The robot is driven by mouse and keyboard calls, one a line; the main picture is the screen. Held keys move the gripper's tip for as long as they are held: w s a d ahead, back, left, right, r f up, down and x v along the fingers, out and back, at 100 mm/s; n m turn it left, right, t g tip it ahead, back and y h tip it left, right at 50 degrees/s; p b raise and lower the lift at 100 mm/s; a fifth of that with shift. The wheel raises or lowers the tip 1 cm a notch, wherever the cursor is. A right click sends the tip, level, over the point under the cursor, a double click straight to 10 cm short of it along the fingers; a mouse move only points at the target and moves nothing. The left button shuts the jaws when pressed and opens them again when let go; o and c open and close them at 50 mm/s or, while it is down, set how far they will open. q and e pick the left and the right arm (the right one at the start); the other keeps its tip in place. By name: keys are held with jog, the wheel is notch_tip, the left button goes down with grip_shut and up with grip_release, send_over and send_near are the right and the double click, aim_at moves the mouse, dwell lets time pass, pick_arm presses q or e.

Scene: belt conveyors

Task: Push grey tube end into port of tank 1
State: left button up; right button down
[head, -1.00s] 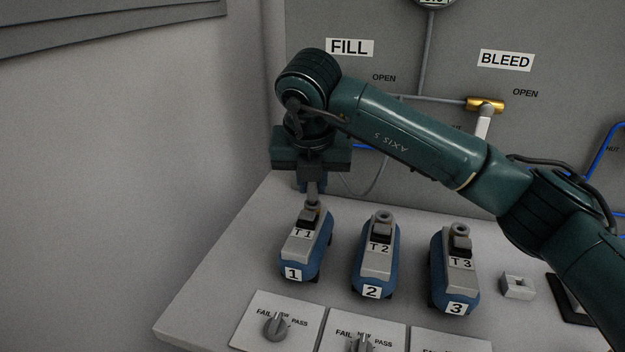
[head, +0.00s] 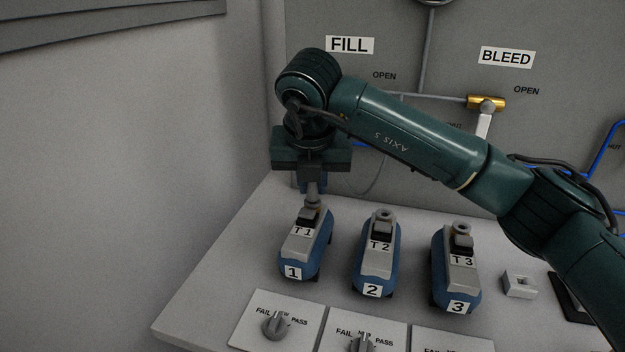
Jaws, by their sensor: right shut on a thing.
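Tank 1 (head: 306,248) is a blue tank with a grey top strip, marked T1 and 1, at the left of a row on the bench. My right gripper (head: 312,184) points down right above the back end of tank 1, where its port is. It is shut on the grey tube end (head: 312,199), which stands upright at the port. I cannot tell how deep the tube end sits in the port. A thin grey tube (head: 372,184) hangs in a loop behind the gripper. My left gripper is not in view.
Tank 2 (head: 376,262) and tank 3 (head: 455,275) stand to the right, with open ports at the back. Plates with FAIL/PASS knobs (head: 276,325) lie in front. A small grey block (head: 519,285) sits at right. The back panel carries a brass BLEED valve (head: 486,103).

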jog(key=shift+f, duration=0.3)
dwell(0.5)
jog(key=c, duration=0.9)
grip_release()
jog(key=shift+r, duration=0.1)
jog(key=shift+r+p, duration=1.6)
jog(key=shift+r, duration=1.95)
jog(key=shift+f, duration=0.1)
